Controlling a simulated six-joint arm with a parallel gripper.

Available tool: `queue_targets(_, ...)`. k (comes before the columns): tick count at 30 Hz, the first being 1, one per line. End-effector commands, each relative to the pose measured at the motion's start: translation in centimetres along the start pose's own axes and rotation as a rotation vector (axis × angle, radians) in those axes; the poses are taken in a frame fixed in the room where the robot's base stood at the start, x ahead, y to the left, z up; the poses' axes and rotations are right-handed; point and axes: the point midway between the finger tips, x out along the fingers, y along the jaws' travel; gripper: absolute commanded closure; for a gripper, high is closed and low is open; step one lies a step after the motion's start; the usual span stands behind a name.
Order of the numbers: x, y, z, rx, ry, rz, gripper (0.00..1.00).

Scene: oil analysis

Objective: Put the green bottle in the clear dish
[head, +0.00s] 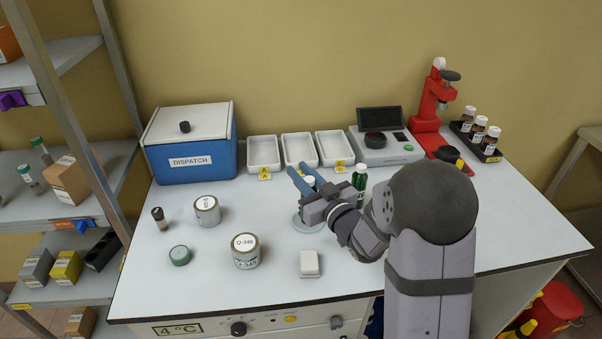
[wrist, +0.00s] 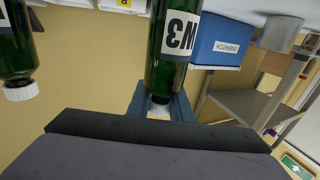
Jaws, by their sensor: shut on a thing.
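My gripper (head: 301,180) has its blue fingers shut on a green bottle (wrist: 172,55) with a white cap and a white label. In the wrist view the bottle hangs upside down in the picture, its cap end between the fingers. In the head view only its white cap (head: 309,181) shows clearly; my gripper hides most of the rest. A pale round dish (head: 299,225), seemingly the clear dish, lies on the bench just below my gripper, partly hidden. I cannot tell the bottle's height above it. A second green bottle (head: 359,179) stands to the right; it also shows in the wrist view (wrist: 14,55).
Three white trays (head: 299,150) stand behind, beside the blue DISPATCH box (head: 190,158) and a scale (head: 388,150). Two labelled tins (head: 246,252), a green lid (head: 180,255), a small brown vial (head: 159,218) and a white block (head: 309,263) occupy the front and left.

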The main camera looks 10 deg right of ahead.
Motion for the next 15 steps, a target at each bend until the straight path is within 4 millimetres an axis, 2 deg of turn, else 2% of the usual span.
queue_targets(3, 0.01, 0.0, 0.37, 0.0, 0.001, 0.0, 1.0)
queue_targets(4, 0.0, 0.0, 0.32, 0.0, 0.0, 0.0, 0.76)
queue_targets(6, 0.0, 0.0, 0.26, 0.0, 0.0, 0.0, 0.62)
queue_targets(15, 0.0, 0.0, 0.22, 0.0, 0.0, 0.0, 0.62)
